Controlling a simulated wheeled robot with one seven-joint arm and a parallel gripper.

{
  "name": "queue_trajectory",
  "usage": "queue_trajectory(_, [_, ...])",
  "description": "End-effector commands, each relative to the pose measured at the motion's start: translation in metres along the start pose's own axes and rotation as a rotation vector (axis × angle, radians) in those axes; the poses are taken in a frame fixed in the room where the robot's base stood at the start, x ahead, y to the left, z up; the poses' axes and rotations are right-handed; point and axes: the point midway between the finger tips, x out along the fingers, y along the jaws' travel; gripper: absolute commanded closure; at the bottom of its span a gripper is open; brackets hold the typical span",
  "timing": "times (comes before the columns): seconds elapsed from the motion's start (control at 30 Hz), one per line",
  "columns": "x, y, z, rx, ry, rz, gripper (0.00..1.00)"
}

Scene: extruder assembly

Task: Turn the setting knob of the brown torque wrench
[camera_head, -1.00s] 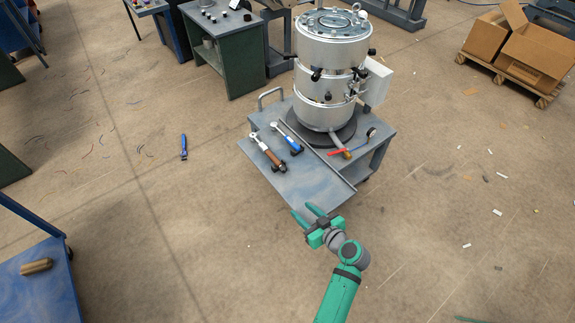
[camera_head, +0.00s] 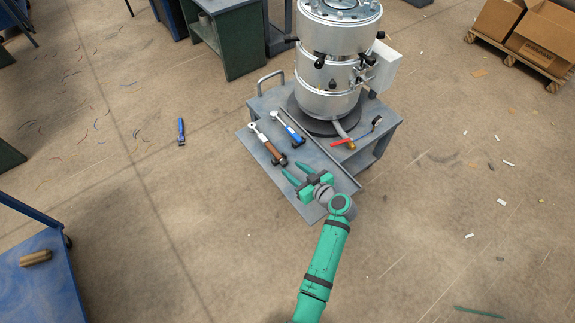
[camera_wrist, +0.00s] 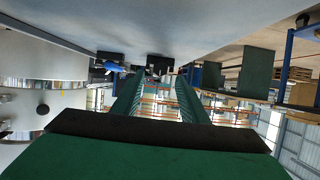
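The brown torque wrench (camera_head: 270,147) lies on the grey cart top, its ratchet head toward the far left and its dark knob end (camera_head: 281,160) toward my gripper. My gripper (camera_head: 292,168) is open and empty over the cart, its fingers pointing at that knob end, a short gap apart. In the wrist view my two green fingers (camera_wrist: 161,80) stand apart. A dark block (camera_wrist: 160,63) shows beyond and between their tips; it looks like the brown wrench's end, but its handle is hidden there.
A blue torque wrench (camera_head: 289,130) lies right of the brown one; its blue handle shows in the wrist view (camera_wrist: 115,67). A raised rail runs along the cart (camera_head: 310,210). A steel extruder vessel (camera_head: 335,60) stands behind, with a red-handled valve (camera_head: 345,141) in front.

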Motion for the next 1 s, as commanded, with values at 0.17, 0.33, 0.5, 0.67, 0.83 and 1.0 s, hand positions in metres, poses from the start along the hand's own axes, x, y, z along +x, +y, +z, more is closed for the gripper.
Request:
queue_trajectory(0.17, [0.028, -0.001, -0.001, -0.001, 0.000, -0.002, 0.60])
queue_trajectory(0.33, [0.042, -0.002, -0.001, -0.002, -0.001, -0.003, 0.60])
queue_trajectory(0.5, [0.045, -0.002, -0.001, -0.002, -0.001, -0.002, 0.60])
queue_trajectory(0.67, [0.045, -0.002, -0.001, -0.002, 0.000, -0.002, 0.60])
queue_trajectory(0.83, [0.045, -0.002, -0.001, -0.002, 0.000, -0.002, 0.96])
queue_trajectory(1.0, [0.045, -0.002, -0.001, 0.000, 0.000, -0.003, 1.00])
